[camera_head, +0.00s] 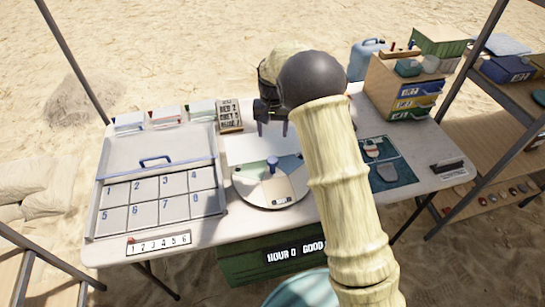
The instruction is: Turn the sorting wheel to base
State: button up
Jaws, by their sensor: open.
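The sorting wheel (243,191) is a round, flat disc on the table, right of the numbered tray. Its top has pale grey, green, light blue and beige sectors, with a small blue knob (272,163) standing near the middle. A small dark label sits near its front rim. My arm hides part of its right side. My gripper (271,130) is open, pointing down beyond the knob, and appears apart from the wheel. I see nothing between its fingers. A white surface lies below it, at the wheel's back.
A grey tray (91,223) with numbered cells and a blue handle fills the table's left. A teal mat (400,165) with stones and a drawer cabinet (388,85) stand right. Small boxes and a printed card (229,115) line the back. A green crate (240,262) is below the front edge.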

aim_at(273, 159)
notch_tip(273, 159, down, 14)
jog(key=shift+r+p, duration=0.2)
jog(key=shift+p, duration=0.6)
grip_shut()
